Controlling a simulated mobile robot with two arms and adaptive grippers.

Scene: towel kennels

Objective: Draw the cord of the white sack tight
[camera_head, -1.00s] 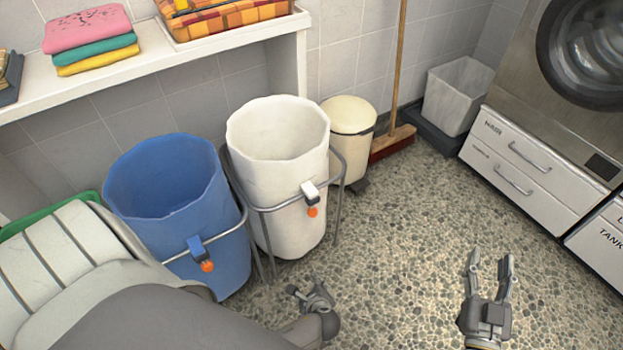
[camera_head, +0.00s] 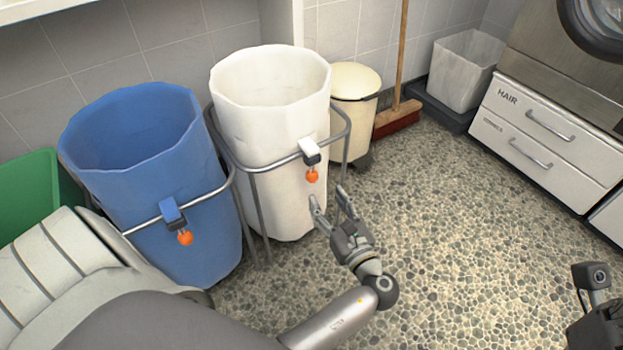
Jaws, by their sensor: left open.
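The white sack (camera_head: 273,122) stands open in a grey wire frame (camera_head: 272,165). A white and dark clip (camera_head: 309,150) sits on the frame's front rail. An orange ball (camera_head: 312,176) hangs just below it at the cord's end; little of the cord itself shows. My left gripper (camera_head: 328,193) is open and empty, a little below the ball, with its fingers pointing up toward it. It appears apart from the ball; the exact depth is hard to judge. Part of my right gripper (camera_head: 594,300) shows at the lower right edge, and its fingers cannot be made out.
A blue sack (camera_head: 150,180) with its own orange ball (camera_head: 185,238) stands left of the white one. A green bin (camera_head: 38,195) is farther left. A cream bin (camera_head: 354,115), broom (camera_head: 398,118) and grey bin (camera_head: 464,75) stand behind. The pebbled floor at right is clear.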

